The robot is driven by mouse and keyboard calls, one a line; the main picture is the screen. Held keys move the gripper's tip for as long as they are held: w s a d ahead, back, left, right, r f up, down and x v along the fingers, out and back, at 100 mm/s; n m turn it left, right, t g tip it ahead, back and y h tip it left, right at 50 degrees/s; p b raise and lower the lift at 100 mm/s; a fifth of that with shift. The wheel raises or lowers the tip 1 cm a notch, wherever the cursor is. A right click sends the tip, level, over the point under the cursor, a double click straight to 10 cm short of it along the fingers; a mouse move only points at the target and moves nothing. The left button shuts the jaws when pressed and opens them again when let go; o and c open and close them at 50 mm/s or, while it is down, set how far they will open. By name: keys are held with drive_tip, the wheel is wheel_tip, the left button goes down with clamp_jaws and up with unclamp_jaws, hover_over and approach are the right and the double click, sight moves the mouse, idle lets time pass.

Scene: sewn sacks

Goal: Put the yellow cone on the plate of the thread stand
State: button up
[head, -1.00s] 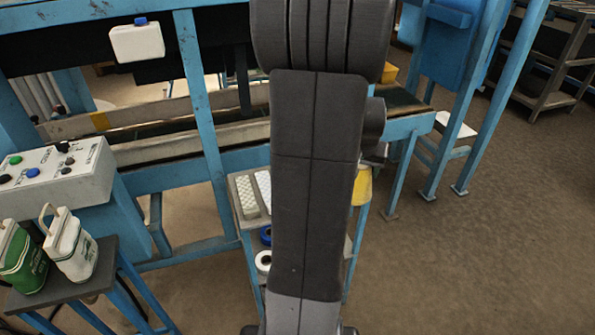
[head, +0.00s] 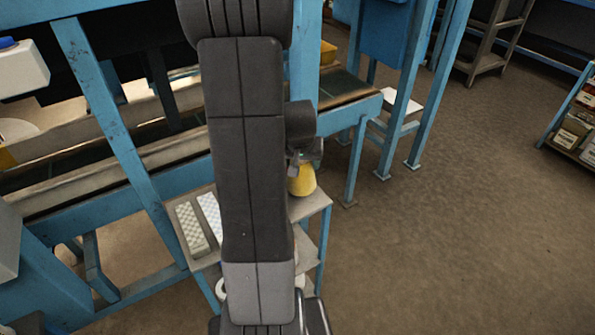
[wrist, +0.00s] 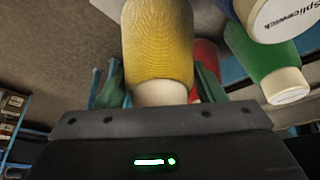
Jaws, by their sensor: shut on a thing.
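The yellow cone (head: 301,181) shows just right of my arm, at the level of the top of a small grey cart. My gripper (head: 305,160) is shut on it; my arm hides most of the gripper. In the wrist view the yellow cone (wrist: 158,42) fills the upper middle, its pale end toward the gripper body. A green cone (wrist: 262,65) and part of a red one (wrist: 204,56) are beside or behind it. I cannot make out the thread stand or its plate in either view. Whether the yellow cone touches the cart is unclear.
The grey cart (head: 314,207) carries white packs (head: 191,228) left of my arm. A blue-framed machine (head: 115,130) with a belt runs behind it. Blue posts (head: 398,90) stand at the back right. The brown floor on the right is clear. A shelf rack (head: 578,125) stands far right.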

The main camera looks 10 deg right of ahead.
drive_tip(key=shift+f, duration=1.7)
drive_tip(key=shift+f, duration=0.1)
drive_tip(key=shift+f+b, duration=0.15)
drive_tip(key=shift+b, duration=0.2)
drive_tip(key=o, duration=1.1)
